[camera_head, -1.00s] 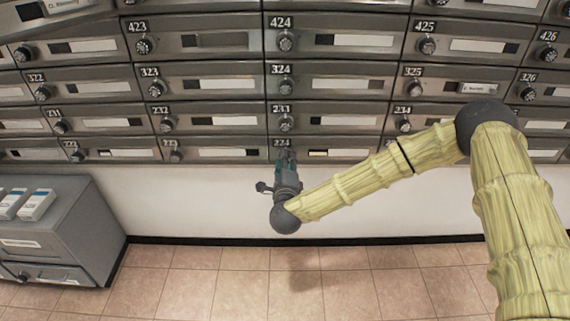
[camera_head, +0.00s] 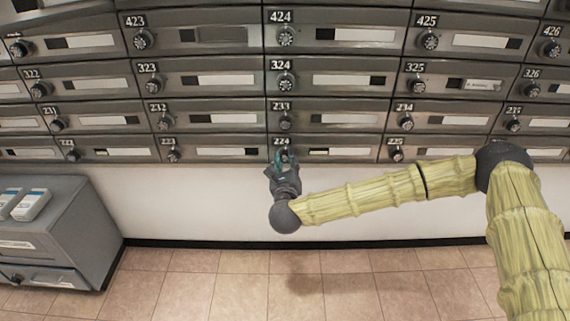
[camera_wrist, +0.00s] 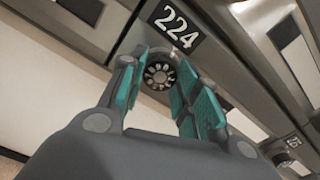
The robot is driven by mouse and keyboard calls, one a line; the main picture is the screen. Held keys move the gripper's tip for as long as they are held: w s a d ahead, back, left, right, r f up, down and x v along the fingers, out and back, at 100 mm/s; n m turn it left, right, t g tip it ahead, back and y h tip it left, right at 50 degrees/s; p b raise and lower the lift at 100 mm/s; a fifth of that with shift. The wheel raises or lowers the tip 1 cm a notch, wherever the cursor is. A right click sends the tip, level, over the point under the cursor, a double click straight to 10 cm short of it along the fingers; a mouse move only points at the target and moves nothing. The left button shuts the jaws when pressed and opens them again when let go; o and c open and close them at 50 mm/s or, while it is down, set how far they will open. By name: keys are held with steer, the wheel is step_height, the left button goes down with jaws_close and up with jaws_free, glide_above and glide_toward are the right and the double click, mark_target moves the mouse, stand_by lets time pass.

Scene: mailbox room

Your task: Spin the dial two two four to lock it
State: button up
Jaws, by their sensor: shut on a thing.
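The round dial of mailbox 224 (camera_wrist: 159,74) is dark with a ring of light marks, and it sits just below the white-on-black 224 plate (camera_wrist: 175,25) in the wrist view. My gripper (camera_wrist: 156,84) has its teal-padded fingers on either side of the dial and is shut on it. In the head view, my gripper (camera_head: 286,158) is at the bottom row, under the 224 plate (camera_head: 281,142), and hides most of that dial. The mailbox door 224 (camera_head: 335,151) is flush with its neighbours.
Mailbox dial 233 (camera_head: 285,122) is close above, and dial 225 (camera_head: 396,155) is to the right. A grey cabinet (camera_head: 60,225) with white boxes (camera_head: 32,204) stands at the lower left. The tiled floor (camera_head: 220,285) below is clear.

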steer(key=shift+d+f+m, duration=0.1)
steer(key=shift+m, duration=0.5)
steer(key=o, duration=1.1)
steer(key=shift+c, duration=0.2)
steer(key=s, duration=1.2)
